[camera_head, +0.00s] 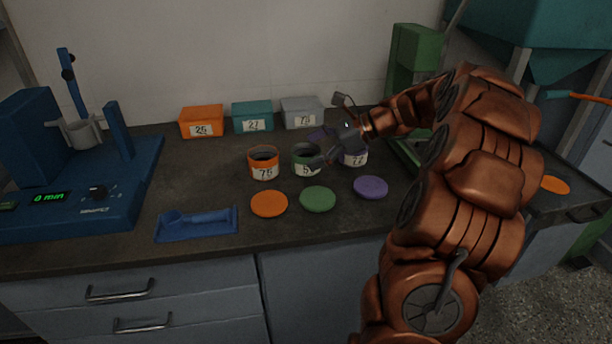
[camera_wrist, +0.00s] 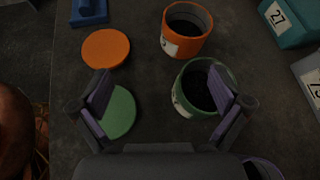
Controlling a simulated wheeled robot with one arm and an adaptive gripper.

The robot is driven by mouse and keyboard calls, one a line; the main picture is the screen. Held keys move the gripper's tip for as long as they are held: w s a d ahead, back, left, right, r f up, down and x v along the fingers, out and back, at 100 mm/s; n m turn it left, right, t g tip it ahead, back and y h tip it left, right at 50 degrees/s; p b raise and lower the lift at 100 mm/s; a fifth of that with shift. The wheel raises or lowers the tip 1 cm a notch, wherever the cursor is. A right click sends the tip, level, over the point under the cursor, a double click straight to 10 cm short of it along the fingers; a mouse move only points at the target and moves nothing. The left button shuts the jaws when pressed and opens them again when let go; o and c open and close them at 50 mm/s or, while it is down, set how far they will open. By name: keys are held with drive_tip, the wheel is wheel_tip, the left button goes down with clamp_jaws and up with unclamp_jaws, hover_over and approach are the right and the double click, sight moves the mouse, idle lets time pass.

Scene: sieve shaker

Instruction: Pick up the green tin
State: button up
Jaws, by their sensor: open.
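The green tin (camera_head: 306,160) stands upright and uncovered on the dark counter, between an orange tin and a purple tin. It has a white number label and dark contents. In the wrist view the green tin (camera_wrist: 190,97) is right of centre, close to the right finger, which overlaps its edge. My gripper (camera_head: 328,148) is open and empty, at the right side of the tin in the head view. In the wrist view my gripper (camera_wrist: 162,100) has its fingers spread wide, the left one over the green lid (camera_wrist: 119,112). I cannot tell whether any finger touches the tin.
The orange tin (camera_head: 263,165) stands left of the green tin, the purple tin (camera_head: 355,157) right. Orange (camera_head: 269,204), green and purple (camera_head: 370,187) lids lie in front. Labelled boxes (camera_head: 252,117) line the wall. A blue machine (camera_head: 80,170) stands left, a blue tray (camera_head: 196,224) near the front edge.

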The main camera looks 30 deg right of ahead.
sight(309, 152)
drive_tip(key=d+m, duration=0.1)
drive_tip(key=d, duration=0.1)
drive_tip(key=d+f+m+t+b, duration=0.1)
drive_tip(key=d, duration=0.2)
drive_tip(key=d+f+m+t, duration=0.1)
drive_tip(key=d, duration=0.2)
drive_tip(key=shift+w+h, duration=0.3)
drive_tip(key=shift+r+b+x, duration=0.1)
drive_tip(key=shift+b+x, duration=0.35)
drive_tip(key=shift+x, duration=1.45)
drive_tip(key=shift+r+b+x, duration=0.15)
drive_tip(key=shift+b+x, duration=0.3)
drive_tip(key=shift+x, duration=1.5)
drive_tip(key=shift+w, duration=0.1)
drive_tip(key=c, duration=1.2)
